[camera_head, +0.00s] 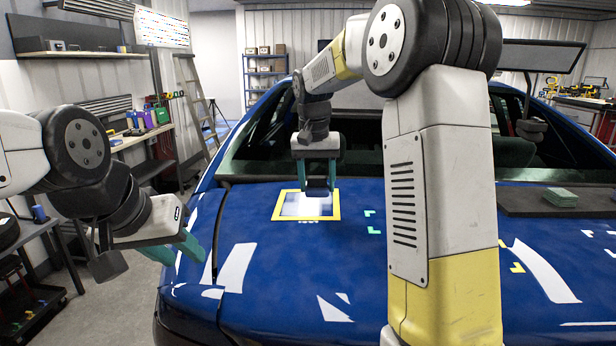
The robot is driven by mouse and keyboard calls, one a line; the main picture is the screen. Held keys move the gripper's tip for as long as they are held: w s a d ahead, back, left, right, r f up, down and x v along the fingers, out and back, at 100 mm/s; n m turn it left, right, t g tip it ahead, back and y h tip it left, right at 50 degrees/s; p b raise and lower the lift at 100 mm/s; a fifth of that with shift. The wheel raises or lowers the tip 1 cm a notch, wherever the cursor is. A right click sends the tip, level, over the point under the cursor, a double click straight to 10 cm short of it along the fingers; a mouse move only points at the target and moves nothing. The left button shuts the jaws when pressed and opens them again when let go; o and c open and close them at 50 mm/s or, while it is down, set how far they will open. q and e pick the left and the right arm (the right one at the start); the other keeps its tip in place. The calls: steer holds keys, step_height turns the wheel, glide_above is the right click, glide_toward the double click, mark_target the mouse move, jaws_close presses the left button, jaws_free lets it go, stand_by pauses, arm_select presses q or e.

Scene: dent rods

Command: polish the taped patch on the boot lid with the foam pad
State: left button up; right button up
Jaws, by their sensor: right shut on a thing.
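The boot lid (260,225) is glossy blue and fills the middle of the view. The taped patch (298,207) is a yellow tape frame around a whitish, hazy area. My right gripper (319,178) points down over the patch's back right part, its teal fingers shut on a small dark blue block that looks like the foam pad (318,188). The pad is low at the patch; whether it touches is hard to tell. My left gripper (178,250) is at the lid's left edge, its two teal fingers apart with nothing seen between them.
A dark mat (525,203) lies on the right of the lid with a stack of green pads (560,197) on it. Small green and yellow tape marks sit on the paint. My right arm hides part of the lid. A workbench and a ladder (195,100) stand at the left.

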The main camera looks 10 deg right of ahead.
glide_above(310, 216)
steer(key=s+d, duration=0.1)
steer(key=d, duration=0.1)
steer(key=shift+f, duration=2.5)
steer(key=shift+f, duration=0.95)
